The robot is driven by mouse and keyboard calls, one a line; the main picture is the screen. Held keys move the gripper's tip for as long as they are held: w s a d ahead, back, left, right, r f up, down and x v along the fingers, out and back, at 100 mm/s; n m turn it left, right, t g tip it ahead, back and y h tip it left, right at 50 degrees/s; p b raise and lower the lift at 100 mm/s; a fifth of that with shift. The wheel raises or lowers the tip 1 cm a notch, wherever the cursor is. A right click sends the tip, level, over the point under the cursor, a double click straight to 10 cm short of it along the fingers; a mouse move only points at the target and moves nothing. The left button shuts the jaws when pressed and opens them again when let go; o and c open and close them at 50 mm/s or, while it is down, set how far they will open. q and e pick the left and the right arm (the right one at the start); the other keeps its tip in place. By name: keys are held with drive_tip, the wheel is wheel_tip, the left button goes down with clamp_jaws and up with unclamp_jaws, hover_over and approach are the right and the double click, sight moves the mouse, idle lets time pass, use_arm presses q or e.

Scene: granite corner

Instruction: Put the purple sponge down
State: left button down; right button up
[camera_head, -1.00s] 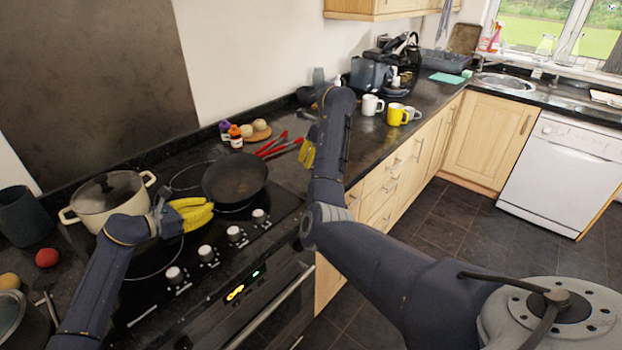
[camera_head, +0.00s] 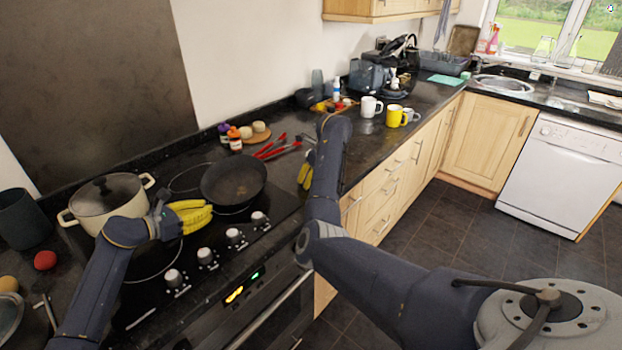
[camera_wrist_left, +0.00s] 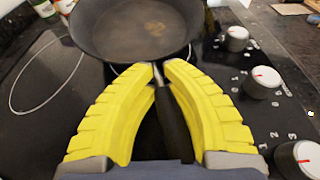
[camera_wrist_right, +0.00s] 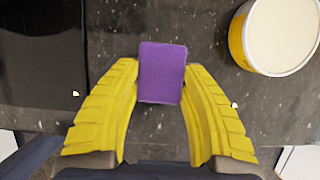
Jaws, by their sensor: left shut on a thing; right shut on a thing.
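The purple sponge (camera_wrist_right: 162,72) is held between the yellow fingertips of my right gripper (camera_wrist_right: 161,85) in the right wrist view. Dark worktop shows beneath it; I cannot tell whether the sponge touches it. In the head view my right gripper (camera_head: 306,172) is over the worktop right of the hob, and my arm hides the sponge there. My left gripper (camera_head: 188,216) is shut on the handle (camera_wrist_left: 172,118) of the black frying pan (camera_head: 234,178), which is on the hob.
A round yellow-sided thing with a pale top (camera_wrist_right: 277,38) is right of the sponge. Red-handled tools (camera_head: 272,146) lie behind my right gripper. A cream pot (camera_head: 103,205) stands on the hob. Mugs (camera_head: 396,116) stand further along the worktop.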

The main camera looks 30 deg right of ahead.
drive_tip(key=shift+f, duration=0.1)
drive_tip(key=o, duration=1)
drive_tip(key=shift+c, duration=0.2)
drive_tip(key=v, duration=1.2)
drive_tip(key=shift+w, duration=0.2)
drive_tip(key=shift+s, duration=0.15)
